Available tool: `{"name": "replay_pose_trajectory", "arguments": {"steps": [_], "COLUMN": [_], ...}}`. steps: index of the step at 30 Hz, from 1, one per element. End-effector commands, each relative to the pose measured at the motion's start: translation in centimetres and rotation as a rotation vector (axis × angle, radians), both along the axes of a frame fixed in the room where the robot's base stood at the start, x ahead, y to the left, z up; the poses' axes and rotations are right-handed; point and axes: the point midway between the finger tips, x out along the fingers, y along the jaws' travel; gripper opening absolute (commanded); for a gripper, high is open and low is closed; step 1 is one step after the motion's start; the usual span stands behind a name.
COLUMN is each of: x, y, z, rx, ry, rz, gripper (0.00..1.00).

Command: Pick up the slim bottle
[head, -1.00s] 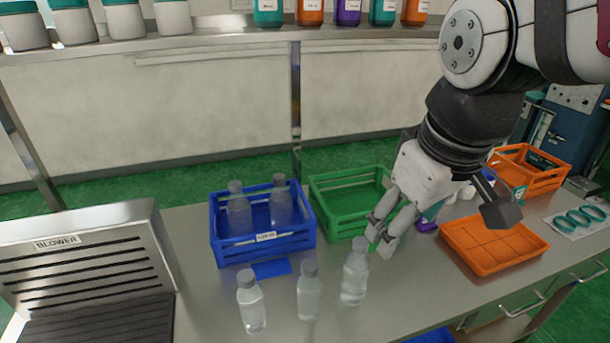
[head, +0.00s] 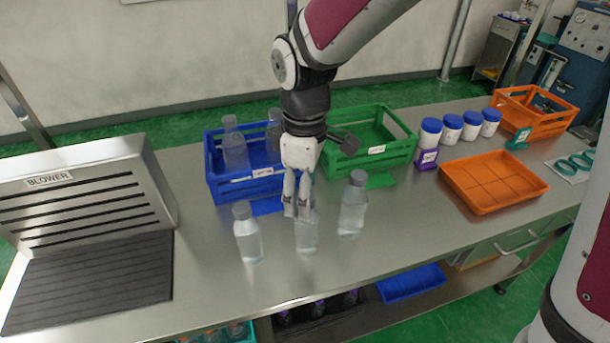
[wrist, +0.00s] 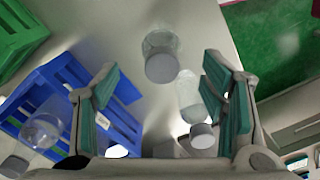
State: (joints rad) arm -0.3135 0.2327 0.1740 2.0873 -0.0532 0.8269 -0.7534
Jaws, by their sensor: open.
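Three clear bottles with grey caps stand upright in a loose row on the steel bench. The middle one, which looks like the slim bottle (head: 307,238), stands between the left bottle (head: 248,241) and the wider right bottle (head: 351,212). My gripper (head: 297,210) points down in front of the slim bottle's top in the head view and hides its cap. It is open and empty. In the wrist view, a narrow bottle (wrist: 189,90) leans across the picture near the right finger, and a wider bottle (wrist: 160,45) shows beyond the fingertips. Contact with any bottle cannot be told.
A blue crate (head: 235,190) with bottles and a green crate (head: 376,178) stand behind. An orange tray (head: 492,205) and blue-lidded jars (head: 452,128) are at right. A blower (head: 82,198) stands at left. The bench front is clear.

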Motion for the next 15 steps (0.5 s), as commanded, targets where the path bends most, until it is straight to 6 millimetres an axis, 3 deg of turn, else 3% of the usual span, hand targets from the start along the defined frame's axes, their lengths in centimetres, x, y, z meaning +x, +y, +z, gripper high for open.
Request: {"name": "replay_pose_trajectory", "arguments": {"steps": [3, 11, 15], "x": [-0.1, -0.1, -0.4], "y": [0.0, -0.1, -0.2], "z": [-1.9, -3.7, -5.6], "rx": [-0.001, -0.001, -0.002], "ry": [0.002, 0.001, 0.004], "rz": [0.000, 0.000, 0.000], "gripper": [0.66, 0.66, 0.66]}}
